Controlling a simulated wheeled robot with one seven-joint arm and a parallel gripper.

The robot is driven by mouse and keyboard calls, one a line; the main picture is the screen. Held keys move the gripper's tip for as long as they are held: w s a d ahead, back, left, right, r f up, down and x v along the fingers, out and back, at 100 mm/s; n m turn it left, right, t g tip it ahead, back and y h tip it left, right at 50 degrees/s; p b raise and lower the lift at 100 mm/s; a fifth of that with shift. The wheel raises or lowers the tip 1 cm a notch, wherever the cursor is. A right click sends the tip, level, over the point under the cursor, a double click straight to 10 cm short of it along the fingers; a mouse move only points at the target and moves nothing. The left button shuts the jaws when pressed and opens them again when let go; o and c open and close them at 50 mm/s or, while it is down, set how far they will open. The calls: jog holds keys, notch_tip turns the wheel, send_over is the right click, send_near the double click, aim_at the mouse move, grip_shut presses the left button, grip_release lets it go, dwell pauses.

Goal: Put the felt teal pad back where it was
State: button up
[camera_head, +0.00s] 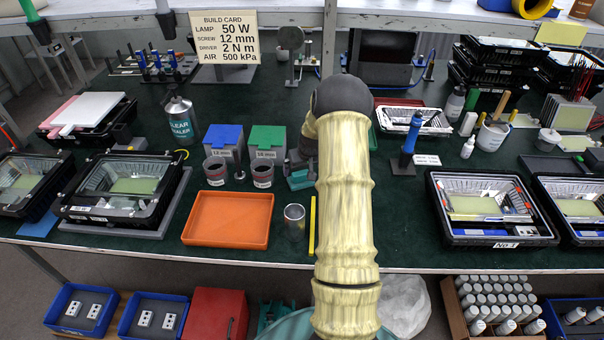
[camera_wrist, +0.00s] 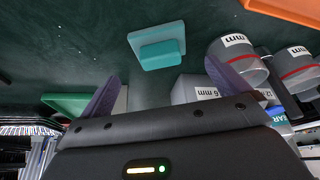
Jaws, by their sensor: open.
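The teal pad (camera_wrist: 157,45) lies on the dark green bench top in the wrist view. It looks like a flat square with a smaller teal block on it. In the head view a teal piece (camera_head: 300,180) shows just left of my arm, beside the dark cups. My gripper (camera_wrist: 161,70) is open, with its two purple fingers spread and nothing between them. The pad lies beyond the fingertips, between their lines, and apart from them. In the head view my arm hides most of the gripper.
Two labelled grey cups (camera_head: 216,170) (camera_head: 263,173) and the blue-lidded (camera_head: 223,136) and green-lidded (camera_head: 267,139) boxes stand left of the pad. An orange tray (camera_head: 229,246), a metal can (camera_head: 294,221) and a yellow strip (camera_head: 312,226) lie in front. Bare bench shows right of my arm.

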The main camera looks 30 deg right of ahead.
jog(key=shift+v, duration=2.35)
jog(key=s+a+r+n, duration=0.1)
jog(key=s+a+r, duration=0.3)
jog(key=a, duration=0.5)
jog(key=s+a+r+n, duration=0.1)
jog(key=s+a+r, duration=0.2)
jog(key=a, duration=0.6)
jog(key=s+a+r+g, duration=0.1)
jog(key=s+a, duration=0.4)
jog(key=s, duration=0.3)
jog(key=s+a+r+y, duration=0.1)
jog(key=s+a+r, duration=0.1)
jog(key=s+a, duration=0.4)
jog(key=s, duration=0.2)
jog(key=shift+s+n+g, duration=0.4)
jog(key=shift+w+a, duration=0.1)
